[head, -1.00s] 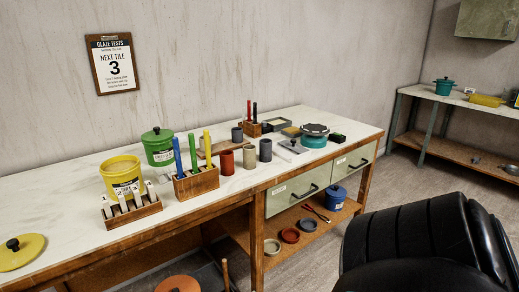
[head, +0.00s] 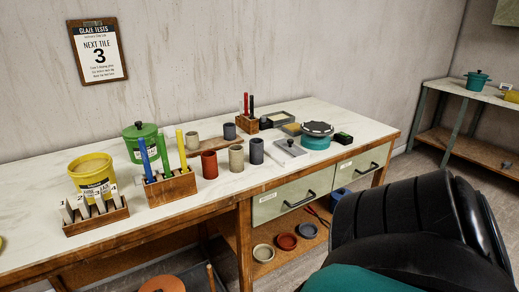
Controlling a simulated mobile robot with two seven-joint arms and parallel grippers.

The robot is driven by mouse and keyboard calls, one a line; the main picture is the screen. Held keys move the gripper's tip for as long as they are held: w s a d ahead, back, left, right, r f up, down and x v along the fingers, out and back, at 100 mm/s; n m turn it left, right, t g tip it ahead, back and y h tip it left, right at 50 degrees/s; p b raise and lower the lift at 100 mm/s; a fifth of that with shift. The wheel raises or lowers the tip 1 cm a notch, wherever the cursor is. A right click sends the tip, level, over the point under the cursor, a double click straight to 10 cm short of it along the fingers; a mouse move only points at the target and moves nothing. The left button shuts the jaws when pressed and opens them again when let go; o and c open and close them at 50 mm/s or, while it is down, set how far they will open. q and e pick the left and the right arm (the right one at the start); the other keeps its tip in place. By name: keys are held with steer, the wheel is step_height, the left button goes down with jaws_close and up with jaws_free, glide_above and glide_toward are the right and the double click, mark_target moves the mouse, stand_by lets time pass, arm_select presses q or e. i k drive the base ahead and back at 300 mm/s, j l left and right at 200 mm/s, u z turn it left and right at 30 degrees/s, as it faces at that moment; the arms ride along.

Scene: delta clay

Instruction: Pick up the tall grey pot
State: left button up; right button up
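The tall grey pot (head: 256,151) stands upright on the white worktop near its front edge, a plain dark grey cylinder. It is the rightmost of a row with a beige pot (head: 236,158) and a red pot (head: 209,164) to its left. Neither of my grippers shows in the head view, and nothing is touching the tall grey pot.
A wooden tool rack (head: 171,188) stands left of the row. A large black padded shape (head: 420,220) with a teal part fills the lower right.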

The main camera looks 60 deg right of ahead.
mark_target(256, 145)
steer(key=k+l, duration=0.1)
steer(key=l, duration=0.35)
steer(key=k+l, duration=0.1)
steer(key=l, duration=0.35)
steer(key=k+l, duration=0.1)
steer(key=l, duration=0.35)
steer(key=k+l+u, duration=0.1)
steer(key=l, duration=0.35)
